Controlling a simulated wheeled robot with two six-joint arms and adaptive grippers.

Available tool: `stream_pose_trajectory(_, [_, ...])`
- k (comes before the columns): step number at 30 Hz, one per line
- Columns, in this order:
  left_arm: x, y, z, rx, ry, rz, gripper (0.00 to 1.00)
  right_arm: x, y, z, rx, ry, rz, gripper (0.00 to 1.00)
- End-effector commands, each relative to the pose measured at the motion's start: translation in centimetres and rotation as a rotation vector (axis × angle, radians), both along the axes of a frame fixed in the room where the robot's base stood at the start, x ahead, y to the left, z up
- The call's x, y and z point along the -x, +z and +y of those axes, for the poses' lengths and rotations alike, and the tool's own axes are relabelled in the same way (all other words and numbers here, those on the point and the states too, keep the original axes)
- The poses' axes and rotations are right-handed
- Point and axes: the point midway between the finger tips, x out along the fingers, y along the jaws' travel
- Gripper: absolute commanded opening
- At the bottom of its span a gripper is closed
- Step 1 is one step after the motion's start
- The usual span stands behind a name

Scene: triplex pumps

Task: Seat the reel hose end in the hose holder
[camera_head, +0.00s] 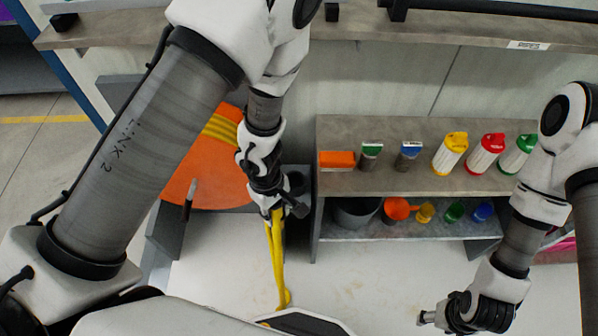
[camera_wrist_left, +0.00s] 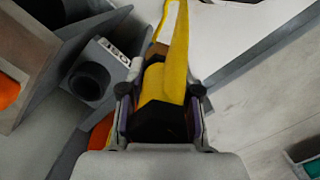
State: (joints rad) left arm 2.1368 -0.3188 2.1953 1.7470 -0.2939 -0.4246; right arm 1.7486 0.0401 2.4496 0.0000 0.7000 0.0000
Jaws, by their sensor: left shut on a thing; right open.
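The orange hose reel (camera_head: 195,175) stands at the left with yellow hose wound on it. My left gripper (camera_head: 277,208) is shut on the reel hose end, and the yellow hose (camera_head: 276,255) hangs below it toward the floor. In the left wrist view, the hose end (camera_wrist_left: 158,115) is a dark piece with yellow hose, between the fingers of the left gripper (camera_wrist_left: 160,105). The grey hose holder (camera_wrist_left: 92,82), with a round dark opening, is left of the gripper and apart from the hose end. My right gripper (camera_head: 438,317) is open and empty at the lower right.
A shelf unit (camera_head: 338,183) stands right of the reel. An orange box (camera_head: 337,160), several bottles and small coloured items stand on it, with a grey bucket (camera_head: 354,212) below. The white floor (camera_head: 370,280) in front is mostly clear.

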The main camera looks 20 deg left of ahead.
Motion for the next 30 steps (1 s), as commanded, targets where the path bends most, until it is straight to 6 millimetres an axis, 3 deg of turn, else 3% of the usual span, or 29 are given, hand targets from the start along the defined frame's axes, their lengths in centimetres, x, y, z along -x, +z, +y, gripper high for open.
stream_pose_trajectory(1, [-0.9,1.5,0.0,0.004,0.003,0.001,0.0,0.0,3.0,0.0,0.0,0.0,-0.001,0.57])
stream_pose_trajectory(3, [-2.1,1.6,-0.1,0.005,0.002,0.002,0.0,-0.1,5.2,0.0,0.0,0.0,-0.001,0.57])
stream_pose_trajectory(11, [-6.4,1.0,-0.1,0.002,0.001,-0.004,0.0,-0.1,12.3,0.0,0.0,0.0,-0.001,0.57])
stream_pose_trajectory(13, [-7.4,-0.6,-0.2,0.005,-0.001,-0.008,0.0,-0.2,10.6,0.0,0.0,0.0,-0.003,0.57])
stream_pose_trajectory(19, [-9.3,-0.8,-0.1,0.0,0.0,-0.006,0.0,0.0,10.1,0.0,0.0,0.0,0.0,0.57])
stream_pose_trajectory(21, [-10.3,-1.5,-0.2,0.005,-0.001,-0.008,0.0,-0.1,8.6,0.0,0.0,0.0,-0.001,0.57])
stream_pose_trajectory(30, [-14.0,-1.6,-0.2,0.003,0.001,-0.005,0.0,0.0,5.3,0.0,0.0,0.0,-0.001,0.57])
